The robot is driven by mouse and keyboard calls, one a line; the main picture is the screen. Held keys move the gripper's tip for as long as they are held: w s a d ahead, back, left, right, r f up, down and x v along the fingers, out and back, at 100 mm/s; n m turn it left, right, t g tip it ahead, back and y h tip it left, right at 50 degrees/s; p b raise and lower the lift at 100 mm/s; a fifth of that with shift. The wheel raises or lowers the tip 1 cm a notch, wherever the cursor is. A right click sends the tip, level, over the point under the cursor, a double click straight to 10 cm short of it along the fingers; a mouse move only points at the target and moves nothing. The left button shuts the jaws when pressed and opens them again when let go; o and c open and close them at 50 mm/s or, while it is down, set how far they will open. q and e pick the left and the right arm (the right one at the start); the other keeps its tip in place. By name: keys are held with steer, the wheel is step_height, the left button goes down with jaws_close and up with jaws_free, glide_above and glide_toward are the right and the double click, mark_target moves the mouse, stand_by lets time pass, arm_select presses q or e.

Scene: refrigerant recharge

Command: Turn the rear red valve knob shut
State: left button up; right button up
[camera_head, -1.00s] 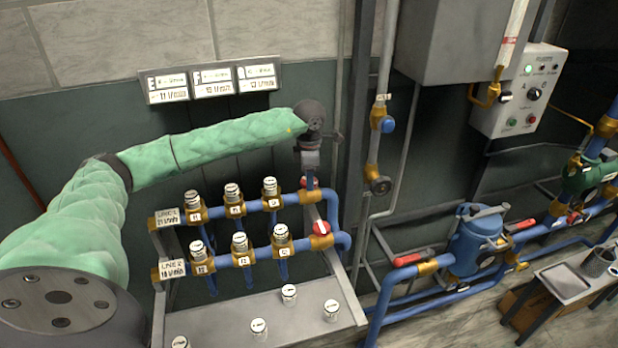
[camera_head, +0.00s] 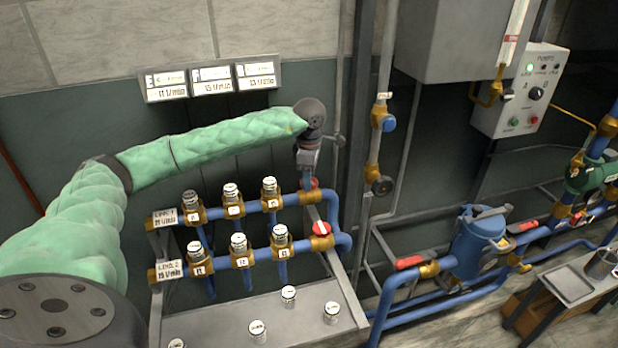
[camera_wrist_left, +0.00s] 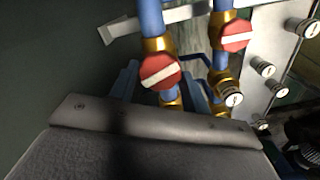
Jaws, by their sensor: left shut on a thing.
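The rear red valve knob (camera_head: 313,183) sits at the right end of the rear blue pipe line, mostly hidden under my left gripper (camera_head: 309,178) in the head view. In the left wrist view the rear knob (camera_wrist_left: 160,70) is a red disc with a slanted white bar, between the two fingers of my left gripper (camera_wrist_left: 161,88). The gripper points down and is shut on this knob. The front red knob (camera_head: 321,228) is on the front line, apart from the gripper; it also shows in the left wrist view (camera_wrist_left: 236,35). My right gripper is not in view.
Several white-capped brass valves (camera_head: 232,195) line both pipes, left of the gripper. A grey vertical post (camera_head: 360,110) and a pipe with a blue valve (camera_head: 384,122) stand close on the right. Three flow displays (camera_head: 211,80) hang on the wall behind.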

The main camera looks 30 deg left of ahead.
arm_select(q)
steer(key=shift+w+r+m+b, duration=0.1)
steer(key=shift+m+b, duration=0.3)
steer(key=shift+m, duration=0.2)
steer(key=shift+r+m, duration=0.1)
steer(key=shift+m, duration=0.3)
steer(key=shift+a+m+b, duration=0.1)
steer(key=shift+m+b, duration=0.4)
steer(key=shift+b, duration=0.2)
steer(key=o, duration=0.7)
steer(key=shift+o, duration=1.3)
steer(key=shift+r+p, duration=1.05)
steer(key=shift+r, duration=2.35)
